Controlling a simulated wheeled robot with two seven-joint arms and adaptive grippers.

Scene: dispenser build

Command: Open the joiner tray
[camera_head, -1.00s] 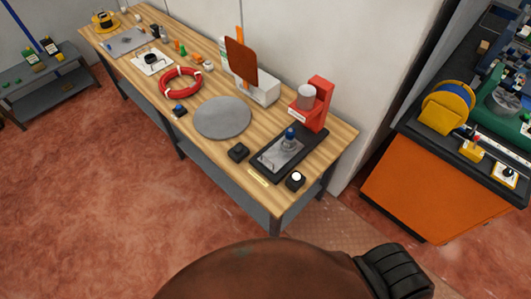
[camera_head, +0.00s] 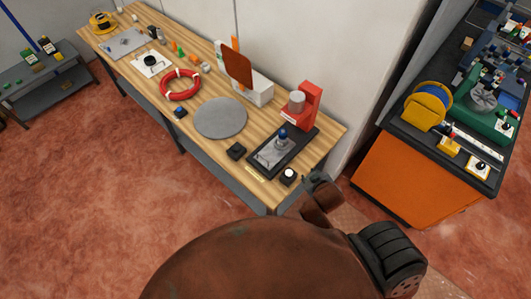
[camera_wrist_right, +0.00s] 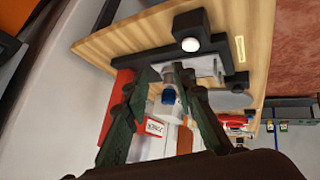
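The red stand (camera_head: 309,96) at the bench's right end has a white label on its front and a pale cylinder on it. In the right wrist view its label (camera_wrist_right: 155,127) seems to read "JOINER", but the lettering is small. I cannot make out a separate tray or whether one is open. In front is a black base (camera_head: 264,171) with a grey plate and a blue-topped fitting (camera_head: 282,135). My right gripper (camera_wrist_right: 163,82) is open and empty, its fingers framing the fitting from a distance. My left gripper is out of view.
The wooden bench (camera_head: 205,142) also holds a white-topped button (camera_head: 289,174), a small black block (camera_head: 236,151), a grey disc (camera_head: 220,118) and a red ring (camera_head: 180,84). A wall runs behind it. An orange cabinet (camera_head: 405,180) stands to the right.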

